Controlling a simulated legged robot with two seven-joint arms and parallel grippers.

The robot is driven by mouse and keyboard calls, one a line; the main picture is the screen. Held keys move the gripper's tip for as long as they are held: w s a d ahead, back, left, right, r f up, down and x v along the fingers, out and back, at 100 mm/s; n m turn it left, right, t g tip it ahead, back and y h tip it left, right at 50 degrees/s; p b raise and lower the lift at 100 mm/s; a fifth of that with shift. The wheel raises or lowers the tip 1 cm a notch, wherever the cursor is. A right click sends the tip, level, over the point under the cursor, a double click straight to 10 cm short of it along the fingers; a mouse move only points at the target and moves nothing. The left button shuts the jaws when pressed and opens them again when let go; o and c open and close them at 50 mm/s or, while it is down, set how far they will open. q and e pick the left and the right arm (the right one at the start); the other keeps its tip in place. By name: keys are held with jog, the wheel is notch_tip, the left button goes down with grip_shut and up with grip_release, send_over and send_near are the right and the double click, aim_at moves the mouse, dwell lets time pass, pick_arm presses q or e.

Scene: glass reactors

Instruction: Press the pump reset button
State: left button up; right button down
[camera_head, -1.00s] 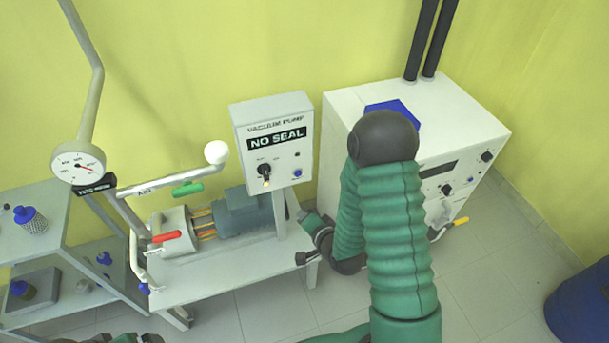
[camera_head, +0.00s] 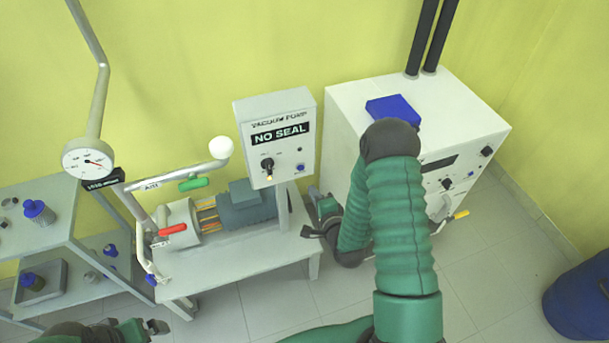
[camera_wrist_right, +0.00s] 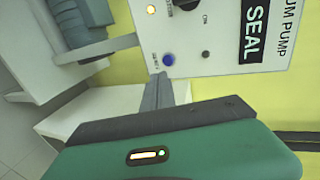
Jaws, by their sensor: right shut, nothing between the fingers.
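The white vacuum pump control box (camera_head: 282,103) bears a "NO SEAL" display. A small round blue button (camera_head: 300,167) sits at its lower right; its label is too small to read. The button also shows in the right wrist view (camera_wrist_right: 168,59). My right gripper (camera_head: 314,191) is shut and empty, below and slightly right of the button. In the right wrist view its grey fingertips (camera_wrist_right: 159,78) point at the panel just below the button, with a small visible gap in the picture. My left gripper (camera_head: 150,327) is low at the left edge area, partly cut off; its jaw state is unclear.
A selector knob (camera_head: 267,165) is left of the button. The pump motor (camera_head: 245,207) stands on a white bench (camera_head: 225,255) below the box. A white cabinet (camera_head: 460,115) is close on the right, behind my right arm. A gauge (camera_head: 88,158) and shelves are at left.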

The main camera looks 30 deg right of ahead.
aim_at(301, 170)
jog(key=x, duration=0.2)
jog(key=p+x, duration=0.1)
jog(key=x, duration=0.2)
jog(key=r+x, duration=0.1)
jog(key=x, duration=0.2)
jog(key=shift+w+d+p, duration=0.1)
jog(key=shift+w+p, duration=0.25)
jog(key=shift+w, duration=0.1)
